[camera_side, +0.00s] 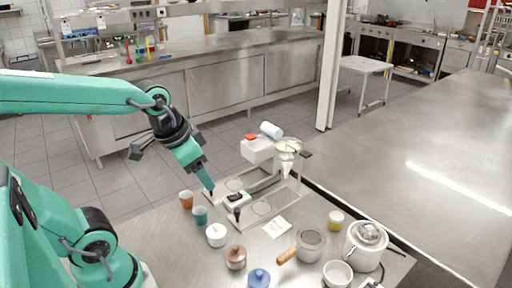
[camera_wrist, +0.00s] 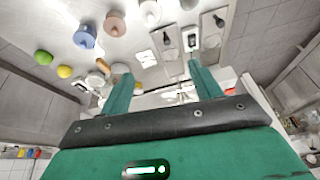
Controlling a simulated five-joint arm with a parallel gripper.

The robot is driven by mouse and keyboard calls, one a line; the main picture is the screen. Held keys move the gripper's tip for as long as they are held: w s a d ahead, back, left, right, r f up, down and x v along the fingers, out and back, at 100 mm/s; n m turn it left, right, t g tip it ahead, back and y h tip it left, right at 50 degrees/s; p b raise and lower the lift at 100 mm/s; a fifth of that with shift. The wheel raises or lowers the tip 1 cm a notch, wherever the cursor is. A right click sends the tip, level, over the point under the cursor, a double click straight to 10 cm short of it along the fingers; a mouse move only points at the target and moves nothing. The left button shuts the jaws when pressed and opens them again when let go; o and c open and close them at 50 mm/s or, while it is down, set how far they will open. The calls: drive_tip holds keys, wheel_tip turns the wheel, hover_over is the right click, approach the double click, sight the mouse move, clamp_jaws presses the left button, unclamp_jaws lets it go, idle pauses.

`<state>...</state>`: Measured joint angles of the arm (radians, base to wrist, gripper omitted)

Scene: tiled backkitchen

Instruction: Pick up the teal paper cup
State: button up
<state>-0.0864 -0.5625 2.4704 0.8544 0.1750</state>
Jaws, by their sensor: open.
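The teal paper cup (camera_side: 200,215) stands upright on the steel worktop in the side view, just below and left of my gripper's tip, with a gap between them. My gripper (camera_side: 208,187) hangs tilted over the worktop beside the coffee stand. In the wrist view my gripper (camera_wrist: 160,76) shows two teal fingers spread apart with nothing between them.
An orange-brown cup (camera_side: 186,199) stands close behind the teal one, and a white pot (camera_side: 216,235) close in front. The coffee stand (camera_side: 262,209) with a white scale (camera_side: 237,201) is to the right. Lidded pots, brown (camera_side: 236,257) and blue (camera_side: 259,278), stand nearer.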

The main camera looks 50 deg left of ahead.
drive_tip(key=w+a+f+m+g, duration=0.2)
drive_tip(key=w+a+f, duration=0.1)
drive_tip(key=a+f, duration=0.3)
drive_tip(key=m+g, duration=0.2)
approach(200, 213)
drive_tip(key=d, duration=0.1)
drive_tip(key=shift+s+d+f, duration=0.1)
drive_tip(key=shift+f, duration=0.75)
drive_tip(key=shift+s+d+f, duration=0.1)
drive_tip(key=shift+f, duration=0.75)
drive_tip(key=shift+f, duration=0.1)
drive_tip(key=shift+a+f, duration=0.1)
drive_tip(key=shift+f, duration=2.4)
drive_tip(key=shift+n, duration=0.3)
drive_tip(key=c, duration=1)
